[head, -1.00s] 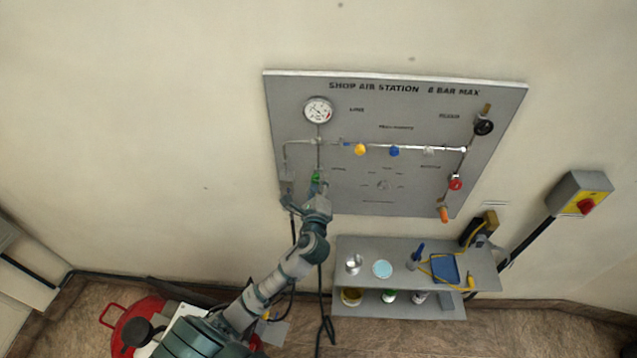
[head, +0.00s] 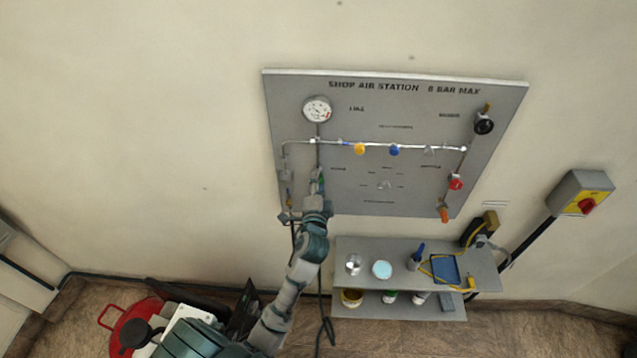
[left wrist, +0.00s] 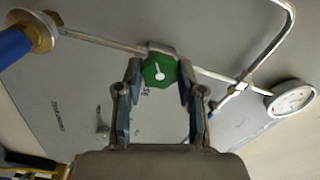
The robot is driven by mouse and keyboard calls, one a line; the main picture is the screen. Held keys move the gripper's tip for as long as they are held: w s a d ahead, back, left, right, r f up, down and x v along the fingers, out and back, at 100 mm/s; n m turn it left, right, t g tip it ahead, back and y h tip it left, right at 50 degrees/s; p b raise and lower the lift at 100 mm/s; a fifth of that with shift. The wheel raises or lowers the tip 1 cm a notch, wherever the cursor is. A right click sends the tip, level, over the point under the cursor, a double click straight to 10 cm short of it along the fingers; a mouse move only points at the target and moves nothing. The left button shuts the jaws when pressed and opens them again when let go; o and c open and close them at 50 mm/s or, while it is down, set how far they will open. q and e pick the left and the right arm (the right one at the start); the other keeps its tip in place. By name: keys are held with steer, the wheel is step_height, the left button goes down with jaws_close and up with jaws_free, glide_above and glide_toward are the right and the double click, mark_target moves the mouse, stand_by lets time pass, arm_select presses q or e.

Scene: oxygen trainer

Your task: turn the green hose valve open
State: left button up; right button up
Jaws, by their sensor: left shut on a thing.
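The green hose valve (left wrist: 159,70) shows in the left wrist view as a green knob with a white pointer mark, on a thin metal pipe. My left gripper (left wrist: 159,82) has one finger on each side of the knob and is shut on it. In the head view my left gripper (head: 317,184) is at the lower left part of the grey panel (head: 420,190), and it mostly hides the green valve (head: 320,174). My right gripper is not in view.
A pressure gauge (head: 317,109) sits above the valve. Yellow (head: 360,149), blue (head: 394,150) and red (head: 456,182) knobs are to the right. A grey shelf (head: 350,247) with cups and tools stands below the panel. A black hose hangs beside my arm.

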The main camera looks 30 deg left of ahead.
arm_select(q)
steer(key=n, duration=0.7)
steer(key=f+n, duration=0.1)
steer(key=n, duration=0.3)
steer(key=shift+s, duration=0.1)
steer(key=shift+n, duration=0.4)
steer(key=shift+r, duration=0.1)
steer(key=o, duration=1.1)
steer(key=shift+o, duration=0.2)
steer(key=shift+r, duration=0.15)
steer(key=shift+r, duration=0.1)
step_height(320, 180, up, 10)
steer(key=shift+f, duration=0.15)
steer(key=shift+w, duration=0.2)
